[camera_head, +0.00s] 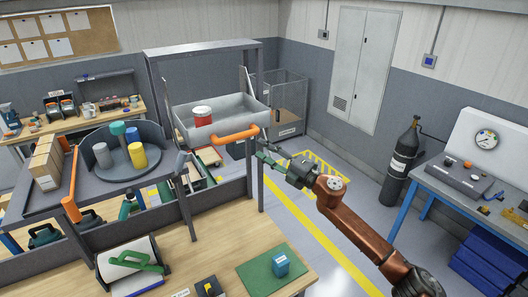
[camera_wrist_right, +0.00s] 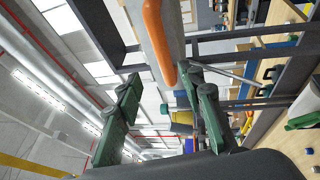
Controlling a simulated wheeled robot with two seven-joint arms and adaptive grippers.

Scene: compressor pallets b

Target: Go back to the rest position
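My right gripper (camera_head: 262,150) is at the middle of the head view, its arm coming in from the lower right. Its green fingers are spread apart, with nothing seen held between them. The grey tray (camera_head: 238,106) with an orange handle (camera_head: 236,136) is just to the left of the fingertips. In the right wrist view, the open fingers (camera_wrist_right: 162,82) point toward the orange handle (camera_wrist_right: 160,45), whose end shows between the tips; I cannot tell whether they touch. A red canister (camera_head: 202,117) stands in the tray. My left gripper is not in view.
A turntable (camera_head: 110,172) holds coloured cylinders at left. A dark gas cylinder (camera_head: 400,163) and blue-legged bench (camera_head: 450,190) stand at right. Floor with yellow lines is open between.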

